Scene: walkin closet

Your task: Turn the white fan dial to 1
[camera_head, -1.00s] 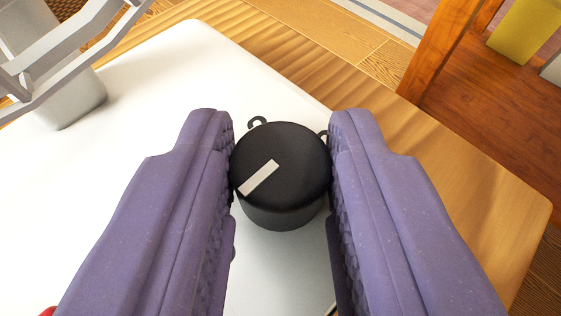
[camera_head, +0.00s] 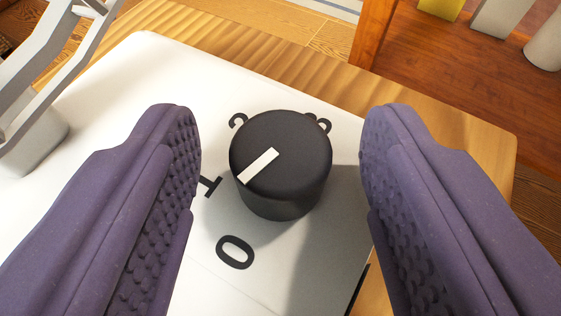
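The round black dial (camera_head: 280,170) stands on the white fan surface (camera_head: 110,95), between my fingers. Its white pointer line (camera_head: 259,167) slants to the lower left, toward the area between the printed 1 (camera_head: 210,187) and 0 (camera_head: 235,252). A printed 2 (camera_head: 237,121) shows at the dial's upper left; another mark at its upper right is partly hidden by the dial. My gripper (camera_head: 280,140) is open, its two purple fingers apart from the dial on both sides. The right finger covers part of the fan's edge.
A grey frame-like part (camera_head: 50,70) with a pale grey base rises at the left. A wooden tabletop (camera_head: 440,105) borders the white surface at the back and right. A brown wooden piece (camera_head: 373,40) and several blocky objects stand beyond it.

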